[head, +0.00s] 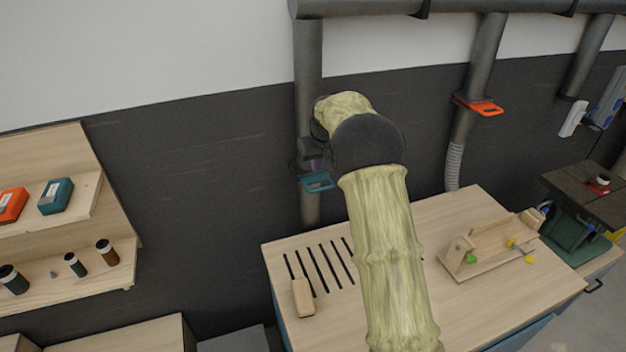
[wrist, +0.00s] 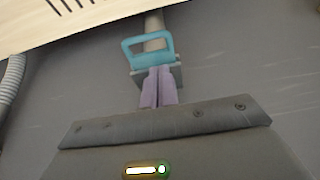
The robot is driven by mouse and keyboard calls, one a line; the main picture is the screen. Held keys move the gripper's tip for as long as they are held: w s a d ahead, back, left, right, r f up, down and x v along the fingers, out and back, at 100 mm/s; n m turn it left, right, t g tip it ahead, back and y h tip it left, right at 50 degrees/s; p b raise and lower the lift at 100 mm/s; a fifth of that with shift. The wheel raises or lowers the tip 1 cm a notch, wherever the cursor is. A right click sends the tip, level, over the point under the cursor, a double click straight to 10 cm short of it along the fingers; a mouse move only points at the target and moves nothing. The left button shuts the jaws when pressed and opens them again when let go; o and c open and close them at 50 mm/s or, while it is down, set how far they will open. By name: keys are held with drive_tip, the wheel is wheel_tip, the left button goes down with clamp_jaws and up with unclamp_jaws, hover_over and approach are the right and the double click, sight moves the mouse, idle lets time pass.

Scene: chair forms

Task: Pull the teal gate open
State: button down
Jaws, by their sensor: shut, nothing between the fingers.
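The teal gate (head: 318,182) is a flat plate with a loop handle on the grey vertical pipe (head: 309,90), left of my arm in the head view. In the wrist view the teal gate (wrist: 126,48) shows its open loop beyond my fingers, with a grey collar behind. My gripper (wrist: 158,70) has its two purple-grey fingers together and empty. The fingertips overlap the near edge of the loop in the picture; I cannot tell whether they touch it. In the head view my gripper (head: 312,160) is just above the gate, partly hidden by my wrist.
A wooden bench (head: 440,290) with slots, a wooden block (head: 303,298) and a wooden jig (head: 490,248) stands below. An orange gate (head: 484,107) is on another pipe to the right. Shelves (head: 75,215) with boxes and jars are at left. Dark wall lies behind.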

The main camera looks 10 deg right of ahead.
sight(313, 175)
drive_tip(key=p+x, duration=0.5)
drive_tip(key=x, duration=0.5)
idle(0.4)
